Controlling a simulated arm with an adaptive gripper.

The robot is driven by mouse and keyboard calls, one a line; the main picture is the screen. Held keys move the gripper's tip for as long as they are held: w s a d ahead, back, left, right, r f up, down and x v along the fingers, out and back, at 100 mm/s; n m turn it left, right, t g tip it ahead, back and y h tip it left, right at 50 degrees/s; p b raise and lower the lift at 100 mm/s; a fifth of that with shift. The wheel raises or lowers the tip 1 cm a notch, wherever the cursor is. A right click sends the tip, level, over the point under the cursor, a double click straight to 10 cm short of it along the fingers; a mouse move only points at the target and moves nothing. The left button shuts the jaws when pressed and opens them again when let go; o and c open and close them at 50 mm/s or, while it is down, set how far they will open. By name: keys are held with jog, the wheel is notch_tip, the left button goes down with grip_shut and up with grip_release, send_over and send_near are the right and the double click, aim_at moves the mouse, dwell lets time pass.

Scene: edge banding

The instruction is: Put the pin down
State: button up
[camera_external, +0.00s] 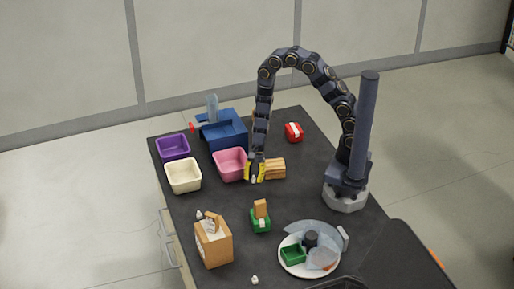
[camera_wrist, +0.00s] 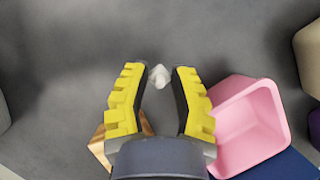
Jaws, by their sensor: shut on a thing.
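The pin (camera_wrist: 159,76) is a small white piece between the fingertips of my gripper (camera_wrist: 159,72) in the wrist view. In the external view my gripper (camera_external: 255,176) points down just above the dark table, between the pink bin (camera_external: 231,164) and a wooden block (camera_external: 275,168). The pin's small white tip (camera_external: 254,181) shows below the fingers there. I cannot tell whether it touches the table.
A cream bin (camera_external: 184,176), purple bin (camera_external: 173,148) and blue container (camera_external: 223,130) stand left and behind. A wooden box (camera_external: 214,244), green piece (camera_external: 260,221) and white plate (camera_external: 293,269) lie in front. A red item (camera_external: 293,132) is behind.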

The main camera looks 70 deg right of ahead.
notch_tip(320, 180, up, 6)
jog(key=shift+f, duration=0.1)
jog(key=w+d+m+t, duration=0.2)
jog(key=w+d+m, duration=0.2)
jog(key=d, duration=0.3)
jog(key=m+t+h, duration=0.3)
jog(key=m+h, duration=0.2)
jog(key=m, duration=1)
send_over(293, 127)
jog(key=shift+s+a+f, duration=0.1)
jog(key=shift+s+f, duration=0.1)
jog(key=shift+f, duration=0.35)
jog(key=shift+s+a+f, duration=0.1)
jog(key=shift+s+f, duration=0.05)
jog(key=shift+f, duration=0.35)
jog(key=shift+s+d+f, duration=0.1)
jog(key=shift+s+d, duration=0.1)
jog(key=shift+d, duration=0.05)
jog(key=shift+f, duration=0.1)
jog(key=shift+c, duration=0.3)
jog(key=shift+f, duration=0.1)
jog(key=shift+c, duration=0.7)
jog(key=shift+f, duration=1.3)
grip_shut()
